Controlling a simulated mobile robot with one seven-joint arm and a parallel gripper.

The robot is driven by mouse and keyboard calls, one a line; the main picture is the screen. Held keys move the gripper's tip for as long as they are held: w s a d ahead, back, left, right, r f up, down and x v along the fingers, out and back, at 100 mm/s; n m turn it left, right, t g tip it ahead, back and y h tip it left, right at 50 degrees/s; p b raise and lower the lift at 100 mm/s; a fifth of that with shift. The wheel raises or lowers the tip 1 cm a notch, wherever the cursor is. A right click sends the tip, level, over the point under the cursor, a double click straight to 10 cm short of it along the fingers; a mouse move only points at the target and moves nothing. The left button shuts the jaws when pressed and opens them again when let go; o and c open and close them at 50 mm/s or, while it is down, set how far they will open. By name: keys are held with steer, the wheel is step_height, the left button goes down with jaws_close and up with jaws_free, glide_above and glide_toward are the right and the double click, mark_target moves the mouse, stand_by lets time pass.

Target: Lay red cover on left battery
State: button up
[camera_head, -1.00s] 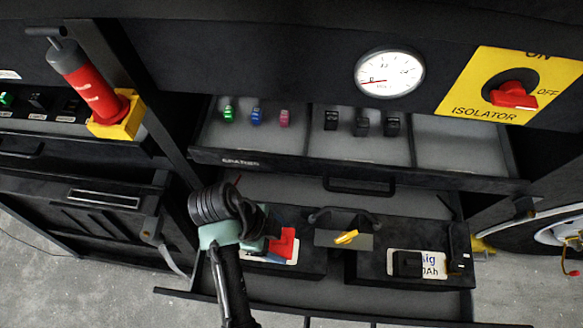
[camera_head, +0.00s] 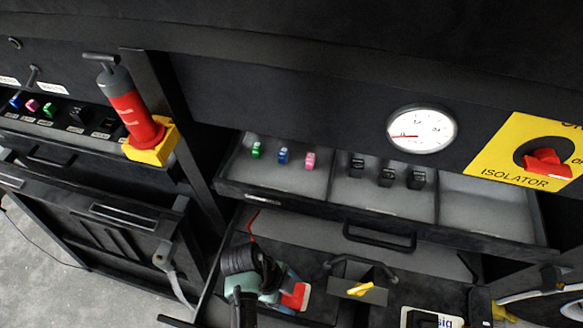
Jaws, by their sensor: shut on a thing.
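The red cover (camera_head: 296,296) shows low in the picture, at the tip of my gripper (camera_head: 284,286), over the left battery's place in the open lower drawer. My gripper is shut on it; the wrist hides most of the jaws. The dark left battery (camera_head: 312,315) is mostly hidden by my gripper and cut by the bottom edge. I cannot tell whether the cover touches the battery. The right battery (camera_head: 437,316) has a white label and is also cut by the bottom edge.
A grey box with a yellow lever (camera_head: 360,289) stands between the batteries. The upper drawer (camera_head: 390,210) above holds small coloured and black parts. A red pump (camera_head: 130,108) stands left, a gauge (camera_head: 422,130) and yellow isolator panel (camera_head: 530,150) right.

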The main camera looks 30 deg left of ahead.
steer(key=shift+f, duration=0.15)
steer(key=o, duration=1.3)
steer(key=shift+r, duration=0.25)
steer(key=v, duration=1.2)
steer(key=shift+s+f, duration=0.1)
steer(key=shift+f, duration=0.05)
